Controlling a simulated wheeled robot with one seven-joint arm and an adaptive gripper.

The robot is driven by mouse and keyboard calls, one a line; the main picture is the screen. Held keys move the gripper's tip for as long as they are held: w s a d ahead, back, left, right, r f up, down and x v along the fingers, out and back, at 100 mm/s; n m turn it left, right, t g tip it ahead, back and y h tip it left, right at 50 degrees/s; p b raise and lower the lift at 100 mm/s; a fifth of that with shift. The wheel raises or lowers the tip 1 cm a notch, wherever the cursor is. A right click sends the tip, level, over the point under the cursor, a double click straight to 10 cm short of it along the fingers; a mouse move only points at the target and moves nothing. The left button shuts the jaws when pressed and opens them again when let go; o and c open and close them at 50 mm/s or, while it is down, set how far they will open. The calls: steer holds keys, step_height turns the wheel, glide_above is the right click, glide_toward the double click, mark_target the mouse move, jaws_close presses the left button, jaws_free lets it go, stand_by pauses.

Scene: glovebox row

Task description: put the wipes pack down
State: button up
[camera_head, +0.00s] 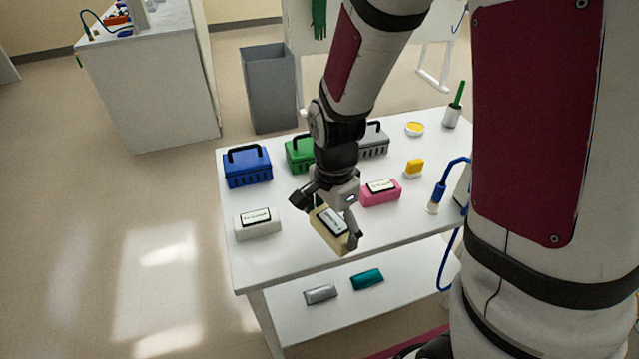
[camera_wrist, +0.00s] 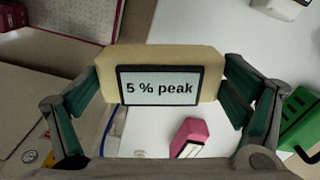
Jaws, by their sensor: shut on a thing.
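The cream pack (camera_head: 328,236), which I take to be the wipes pack, is in my gripper (camera_head: 331,222). Its dark-framed label reads "5 % peak" in the wrist view (camera_wrist: 158,60). My gripper's fingers (camera_wrist: 163,92) press on its two ends. In the head view the pack is tilted and appears over the front part of the white table (camera_head: 290,262), apparently above the top. A similar white pack (camera_head: 257,229) lies to its left, and a pink pack (camera_head: 381,194) lies to its right. Whether the cream pack's underside touches anything is not shown.
Blue (camera_head: 247,170), green (camera_head: 299,155) and grey (camera_head: 374,144) cases line the back. A yellow sponge (camera_head: 415,166), a yellow-topped dish (camera_head: 414,128) and a blue-handled tool (camera_head: 438,194) are at right. Grey (camera_head: 320,294) and teal (camera_head: 367,279) items lie on the lower shelf.

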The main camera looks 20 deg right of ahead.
mark_target(339, 235)
steer(key=s+m, duration=0.1)
steer(key=s+f+m+b, duration=0.1)
steer(key=s+m, duration=0.1)
steer(key=shift+s+f, duration=0.25)
steer(key=shift+f, duration=0.15)
steer(key=shift+w+m, duration=0.1)
steer(key=shift+m, duration=0.2)
steer(key=w, duration=0.5)
steer(key=w+d+f, duration=0.1)
steer(key=w, duration=0.9)
steer(key=shift+w+d+f+b, duration=0.1)
steer(key=shift+d+f+b, duration=0.2)
steer(key=shift+d+b, duration=0.1)
steer(key=shift+f, duration=1.7)
steer(key=shift+f, duration=0.15)
steer(key=o, duration=0.9)
steer(key=shift+o, duration=0.4)
